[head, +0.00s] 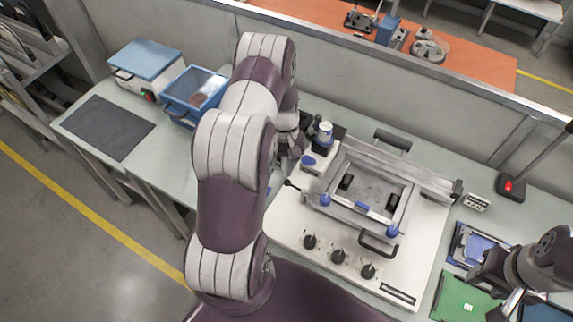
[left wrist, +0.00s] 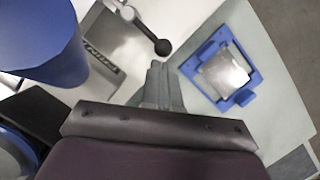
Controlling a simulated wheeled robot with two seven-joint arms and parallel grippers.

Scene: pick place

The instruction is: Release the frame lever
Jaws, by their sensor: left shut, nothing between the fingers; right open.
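The fixture's metal frame (head: 372,181), with blue corner pieces, stands on a white base plate (head: 285,222). A lever with a black ball knob (head: 289,183) sticks out at the frame's left side. In the left wrist view the black knob (left wrist: 162,47) is just beyond the fingertips, with a visible gap. My left gripper (head: 284,160) is above and left of the frame, partly hidden by my arm. Its fingers (left wrist: 157,72) are shut and empty. My right gripper (head: 484,278) is open at the lower right, over the green board, apart from the frame.
A blue and metal part (left wrist: 222,72) lies right of the fingers. Several black knobs (head: 338,256) line the plate's front. A blue bin (head: 180,110) and dark mat (head: 108,128) are left. A green board (head: 462,300) is right.

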